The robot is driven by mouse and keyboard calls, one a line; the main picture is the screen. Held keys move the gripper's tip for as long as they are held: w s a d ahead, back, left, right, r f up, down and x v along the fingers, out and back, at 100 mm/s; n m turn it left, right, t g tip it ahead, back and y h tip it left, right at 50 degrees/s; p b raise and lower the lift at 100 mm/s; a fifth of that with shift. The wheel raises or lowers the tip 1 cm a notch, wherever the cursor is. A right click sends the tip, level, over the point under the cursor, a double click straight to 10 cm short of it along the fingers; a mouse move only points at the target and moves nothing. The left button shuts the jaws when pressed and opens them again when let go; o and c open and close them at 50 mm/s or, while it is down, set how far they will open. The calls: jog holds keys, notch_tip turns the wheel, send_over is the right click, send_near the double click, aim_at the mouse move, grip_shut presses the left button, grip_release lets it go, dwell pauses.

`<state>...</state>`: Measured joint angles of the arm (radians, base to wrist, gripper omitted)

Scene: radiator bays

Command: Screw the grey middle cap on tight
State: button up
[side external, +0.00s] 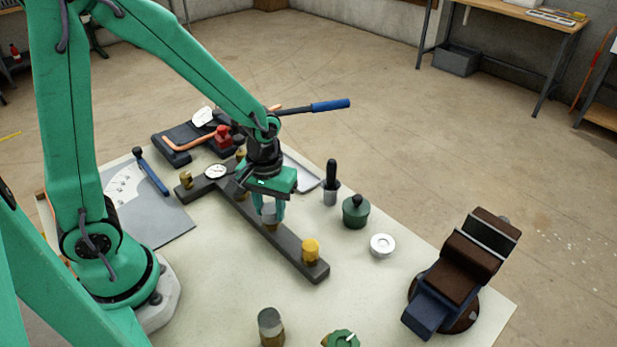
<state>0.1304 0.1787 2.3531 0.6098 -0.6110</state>
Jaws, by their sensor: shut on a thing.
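A dark bar (291,255) lies on the table with brass fittings along it. My gripper (270,216) points down over the middle of the bar and is shut on the grey cap (268,210). The fingers cover the cap's sides. A little brass shows just below the cap, at the bar's middle fitting. I cannot tell how far down the cap sits on its thread. A yellow cap (310,250) sits at the bar's near right end.
A round gauge (215,171), a red part (223,136) and a copper pipe (184,145) lie behind. A black-handled tool (331,180), green pot (355,211) and white disc (382,245) stand right. A brown-and-blue vise (460,270) fills the right corner. A grey-topped cylinder (271,327) stands in front.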

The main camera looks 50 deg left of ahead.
jog(key=m, duration=0.3)
jog(key=shift+m, duration=0.3)
jog(key=m, duration=0.4)
jog(key=o, duration=1)
jog(key=shift+c, duration=0.2)
